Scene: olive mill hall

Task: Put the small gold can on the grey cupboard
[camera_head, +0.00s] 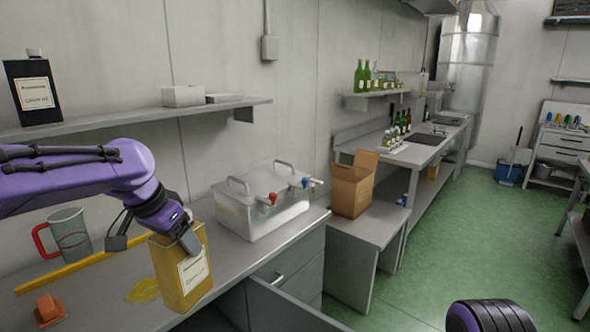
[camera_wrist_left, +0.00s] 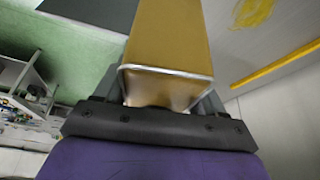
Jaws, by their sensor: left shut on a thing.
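The small gold can (camera_head: 181,270) has a white label and is upright in my left gripper (camera_head: 155,240). My left gripper comes down on the can's top with a finger on either side and is shut on it. In the left wrist view the gold can (camera_wrist_left: 168,45) fills the space between the fingers. The can is over the front part of the grey cupboard top; I cannot tell whether its base touches it. The grey cupboard (camera_head: 295,262) has drawers and a steel top, and one drawer in front is pulled out.
On the cupboard top are a steel box with taps (camera_head: 262,205), a jug with red handle (camera_head: 68,235), a yellow stick (camera_head: 70,268), an orange block (camera_head: 48,310) and an oil spill (camera_head: 143,291). A cardboard box (camera_head: 352,187) stands on a lower table at right.

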